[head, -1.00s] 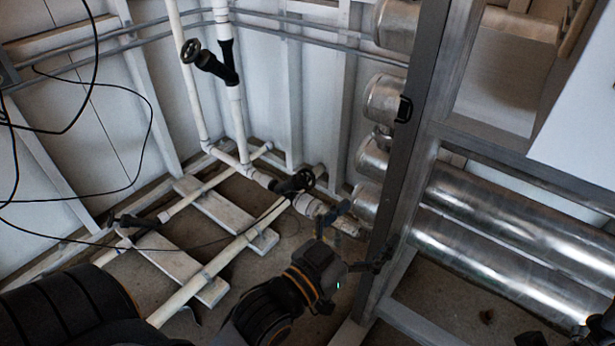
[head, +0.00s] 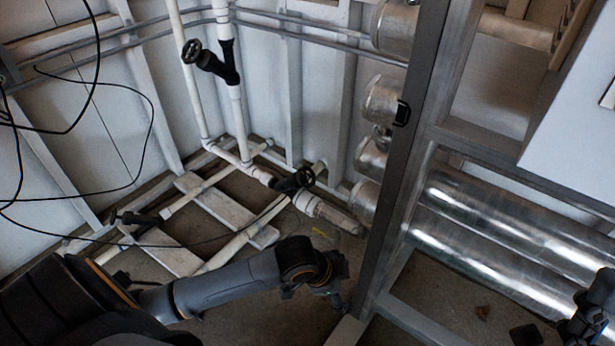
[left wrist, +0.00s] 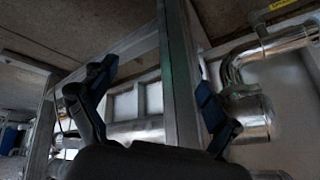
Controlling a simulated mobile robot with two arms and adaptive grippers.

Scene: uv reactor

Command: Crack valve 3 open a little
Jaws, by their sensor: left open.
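Several black valves sit on white pipes in the head view, and I can read no number on any, so I cannot tell which is valve 3. An upper valve (head: 212,63) with a round handwheel is on the vertical pipe. A lower valve (head: 293,182) with a handwheel is near the floor in the corner. Another black valve (head: 137,219) lies low at the left. My left gripper (head: 336,297) is below and right of the lower valve, apart from it. In the left wrist view its blue-tipped fingers (left wrist: 155,80) are spread, with a metal post behind them. My right gripper (head: 590,312) partly shows at the lower right.
A grey metal post (head: 402,150) stands close to the right of my left gripper. Shiny wrapped pipes (head: 500,250) run behind the frame at the right. Black cables (head: 150,125) hang at the left. Wooden boards (head: 225,205) lie under the floor pipes.

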